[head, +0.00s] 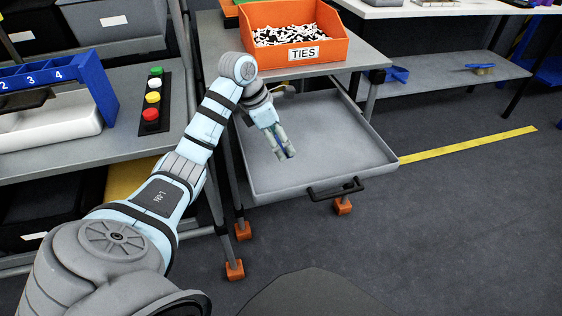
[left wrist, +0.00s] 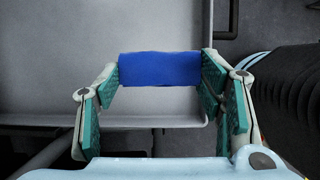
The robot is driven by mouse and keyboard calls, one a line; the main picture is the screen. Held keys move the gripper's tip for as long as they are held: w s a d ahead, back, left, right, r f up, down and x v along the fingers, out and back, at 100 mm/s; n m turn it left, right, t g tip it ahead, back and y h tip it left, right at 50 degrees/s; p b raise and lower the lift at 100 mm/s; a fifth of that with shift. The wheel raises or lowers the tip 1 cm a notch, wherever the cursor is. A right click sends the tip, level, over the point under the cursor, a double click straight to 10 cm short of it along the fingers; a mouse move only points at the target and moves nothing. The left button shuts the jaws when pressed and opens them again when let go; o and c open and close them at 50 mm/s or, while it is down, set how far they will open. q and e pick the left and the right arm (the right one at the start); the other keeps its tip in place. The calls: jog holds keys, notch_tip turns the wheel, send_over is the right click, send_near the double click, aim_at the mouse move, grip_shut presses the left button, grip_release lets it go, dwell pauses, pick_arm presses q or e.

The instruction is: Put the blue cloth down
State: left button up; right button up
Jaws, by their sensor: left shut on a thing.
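The blue cloth (left wrist: 160,69) looks like a small folded rectangle held between the fingertips of my left gripper in the left wrist view. In the head view my left gripper (head: 284,146) points down over the open grey drawer (head: 262,186), and only a sliver of blue shows between its fingers. The gripper is shut on the cloth. In the left wrist view the drawer's grey floor (left wrist: 60,45) lies behind the cloth. I cannot tell the exact gap between cloth and drawer. My right gripper is not in view.
An orange bin (head: 292,30) labelled TIES stands on the table above the drawer. The drawer has a black front handle (head: 336,188) and its visible floor is mostly bare. A shelf with coloured buttons (head: 153,98) is at left. Clear floor (head: 460,210) lies at right.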

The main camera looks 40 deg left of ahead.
pick_arm(q)
jog(key=b, duration=0.1)
send_over(285, 175)
jog(key=s+a, duration=0.1)
notch_tip(285, 175, down, 6)
jog(key=shift+s+r, duration=0.15)
jog(key=shift+r, duration=0.1)
notch_tip(285, 175, down, 5)
jog(key=shift+r+b, duration=0.2)
jog(key=shift+b, duration=0.9)
jog(key=shift+r, duration=0.1)
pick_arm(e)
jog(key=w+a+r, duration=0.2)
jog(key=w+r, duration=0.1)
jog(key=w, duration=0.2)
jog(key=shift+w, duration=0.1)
pick_arm(q)
jog(key=o, duration=1)
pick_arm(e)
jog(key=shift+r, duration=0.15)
